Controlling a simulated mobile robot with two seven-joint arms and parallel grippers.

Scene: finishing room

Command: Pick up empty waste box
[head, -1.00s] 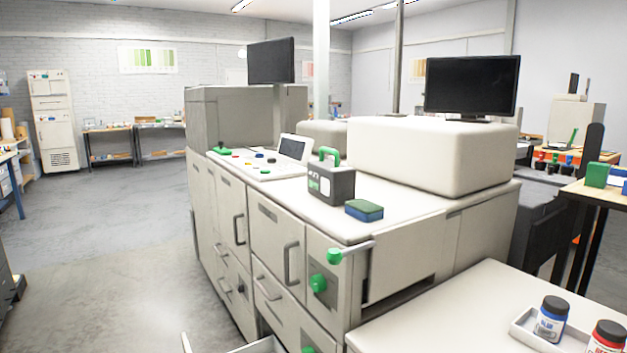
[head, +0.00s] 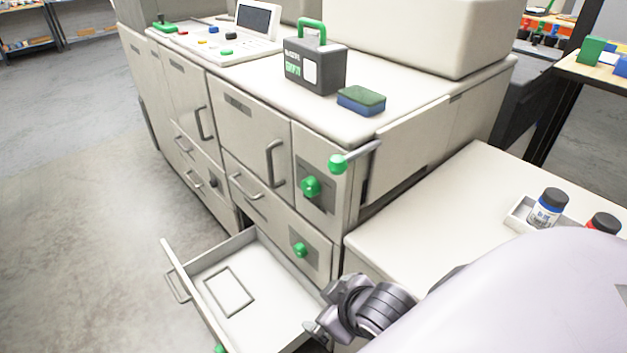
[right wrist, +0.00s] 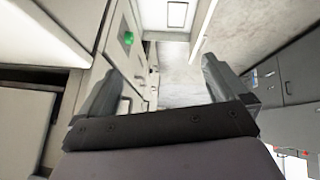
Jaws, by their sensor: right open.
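A dark grey box (head: 316,68) with a green top handle and a pale label stands upright on the white machine top in the head view. It is the only thing there that looks like the waste box; whether it is empty cannot be seen. My right gripper (head: 316,326) is low in the head view, beside the right side of an open drawer and well apart from the box. In the right wrist view the right gripper (right wrist: 157,85) is open, with nothing between its fingers. My left gripper is not in view.
The open drawer (head: 189,266) juts out low, with a rectangular outline on its floor. A blue and green sponge (head: 361,100) lies beside the box. Bottles (head: 547,207) stand on the right counter (head: 440,208).

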